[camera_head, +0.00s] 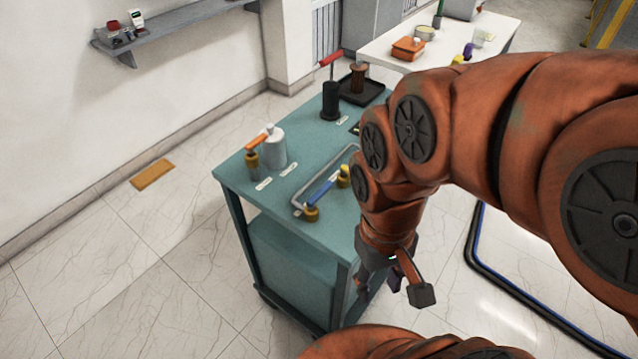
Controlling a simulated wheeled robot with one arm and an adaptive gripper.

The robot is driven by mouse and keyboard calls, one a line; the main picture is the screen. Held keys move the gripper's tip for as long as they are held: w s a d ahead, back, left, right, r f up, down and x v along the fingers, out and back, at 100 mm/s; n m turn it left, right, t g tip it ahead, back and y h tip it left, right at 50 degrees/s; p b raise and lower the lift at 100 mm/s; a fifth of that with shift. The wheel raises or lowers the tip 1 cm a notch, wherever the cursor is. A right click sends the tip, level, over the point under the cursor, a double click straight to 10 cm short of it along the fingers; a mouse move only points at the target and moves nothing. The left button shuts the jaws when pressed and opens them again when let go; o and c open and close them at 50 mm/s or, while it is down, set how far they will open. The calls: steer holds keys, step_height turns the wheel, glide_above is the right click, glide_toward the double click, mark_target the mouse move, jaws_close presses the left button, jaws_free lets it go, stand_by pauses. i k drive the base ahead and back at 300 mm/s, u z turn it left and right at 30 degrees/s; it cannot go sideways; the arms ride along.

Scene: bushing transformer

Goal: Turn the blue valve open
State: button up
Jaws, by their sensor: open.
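The blue valve (322,192) is on top of the teal cart (245,174), near its front right edge. It shows as a blue bar handle running between two yellow-brass parts, next to a grey bent pipe or frame. I cannot tell how far the valve is turned. My gripper (393,284) hangs to the right of the cart, lower in the picture than the blue valve and apart from it. Its jaws are open, with nothing visible between them. My arm covers the right part of the cart top.
On the cart also stand an orange-handled valve (257,143), a white cylinder (273,150), a black cylinder with a red handle (331,100) and a black tray (373,92). A white table (480,40) stands behind. Dark and blue hoses (478,255) lie on the floor at right.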

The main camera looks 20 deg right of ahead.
mark_target(310, 202)
steer(key=z, duration=1.4)
steer(key=k, duration=0.85)
steer(key=u, duration=1.55)
steer(key=i, duration=0.5)
steer(key=z, duration=0.05)
